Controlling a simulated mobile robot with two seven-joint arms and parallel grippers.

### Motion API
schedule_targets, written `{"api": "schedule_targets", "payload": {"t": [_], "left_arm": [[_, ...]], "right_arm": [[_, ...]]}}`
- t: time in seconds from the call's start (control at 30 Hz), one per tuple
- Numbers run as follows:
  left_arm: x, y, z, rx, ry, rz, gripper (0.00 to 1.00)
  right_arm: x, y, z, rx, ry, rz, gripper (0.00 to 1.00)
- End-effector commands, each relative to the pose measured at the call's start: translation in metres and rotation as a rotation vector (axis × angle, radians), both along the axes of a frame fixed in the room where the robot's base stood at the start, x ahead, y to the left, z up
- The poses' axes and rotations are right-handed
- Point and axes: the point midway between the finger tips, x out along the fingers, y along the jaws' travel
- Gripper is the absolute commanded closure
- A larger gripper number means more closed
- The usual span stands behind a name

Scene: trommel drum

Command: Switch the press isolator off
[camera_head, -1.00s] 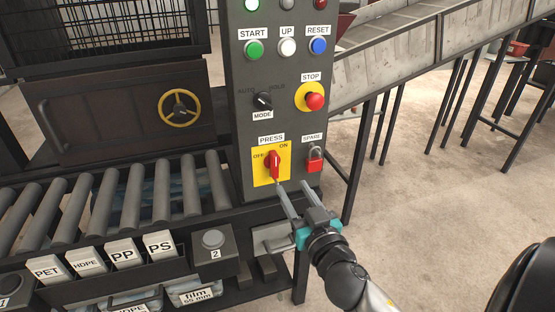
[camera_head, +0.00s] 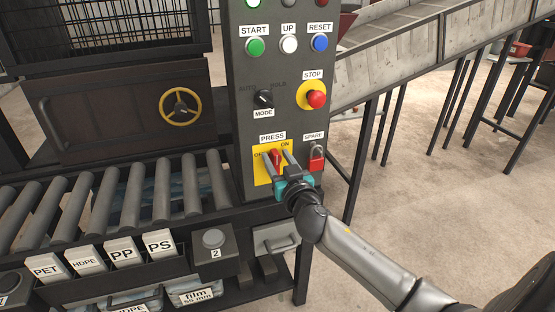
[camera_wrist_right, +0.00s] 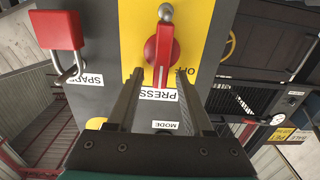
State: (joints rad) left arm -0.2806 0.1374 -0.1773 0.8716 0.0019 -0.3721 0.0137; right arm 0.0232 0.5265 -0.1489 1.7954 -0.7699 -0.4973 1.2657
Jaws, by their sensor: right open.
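The press isolator is a red rotary handle (camera_head: 275,156) on a yellow plate (camera_head: 261,176), low on the grey control panel, under the PRESS label. The plate is marked OFF at the left and ON at the upper right. In the right wrist view, seen upside down, the handle (camera_wrist_right: 163,50) has its white line towards the PRESS label. My right gripper (camera_head: 278,160) is open at the plate, its fingers on either side of the handle; contact cannot be told. In the wrist view the fingers (camera_wrist_right: 160,82) partly hide the plate markings. My left gripper is not in view.
A red padlock (camera_head: 316,158) hangs under the SPARE label, close to the right of my gripper. A red STOP button (camera_head: 316,98) and the MODE selector (camera_head: 263,98) are above. A roller conveyor (camera_head: 130,195) lies left of the panel. Open floor lies to the right.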

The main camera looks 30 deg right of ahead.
Motion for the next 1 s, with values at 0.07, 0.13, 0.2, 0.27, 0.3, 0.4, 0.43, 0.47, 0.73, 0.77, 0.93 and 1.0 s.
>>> {"api": "schedule_targets", "payload": {"t": [0.07,0.13,0.2,0.27,0.3,0.4,0.43,0.47,0.73,0.77,0.93,1.0], "left_arm": [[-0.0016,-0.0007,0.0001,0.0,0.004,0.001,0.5],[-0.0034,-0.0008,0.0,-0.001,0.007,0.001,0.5],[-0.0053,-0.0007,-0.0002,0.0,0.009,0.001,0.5],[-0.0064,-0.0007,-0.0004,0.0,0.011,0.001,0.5],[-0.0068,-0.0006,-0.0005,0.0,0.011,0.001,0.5],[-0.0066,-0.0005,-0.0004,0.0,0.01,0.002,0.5],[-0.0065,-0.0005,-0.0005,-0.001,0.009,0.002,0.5],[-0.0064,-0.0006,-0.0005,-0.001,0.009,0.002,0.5],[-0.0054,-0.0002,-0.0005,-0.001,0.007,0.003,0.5],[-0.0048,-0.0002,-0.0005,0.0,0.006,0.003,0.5],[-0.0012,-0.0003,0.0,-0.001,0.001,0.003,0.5],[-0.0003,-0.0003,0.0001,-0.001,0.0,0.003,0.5]], "right_arm": [[0.0018,-0.0006,0.0003,-0.001,-0.001,0.0,0.49],[0.0023,-0.0008,0.0005,0.0,-0.001,0.0,0.49],[0.0023,-0.0008,0.0005,0.0,-0.001,0.0,0.49],[0.0022,-0.0007,0.0005,0.0,-0.001,0.0,0.49],[0.0021,-0.0007,0.0005,-0.001,-0.001,0.0,0.49],[0.002,-0.0007,0.0005,-0.001,-0.001,0.0,0.59],[0.002,-0.0006,0.0005,-0.001,-0.001,0.0,0.62],[0.0019,-0.0006,0.0004,-0.001,-0.001,0.0,0.66],[0.0018,-0.0005,0.0004,0.0,-0.001,0.0,0.96],[0.0018,-0.0005,0.0003,0.0,-0.001,0.0,0.99],[0.0018,-0.0005,0.0003,0.0,0.0,0.0,1.0],[0.0018,-0.0005,0.0003,0.0,0.0,0.0,1.0]]}}
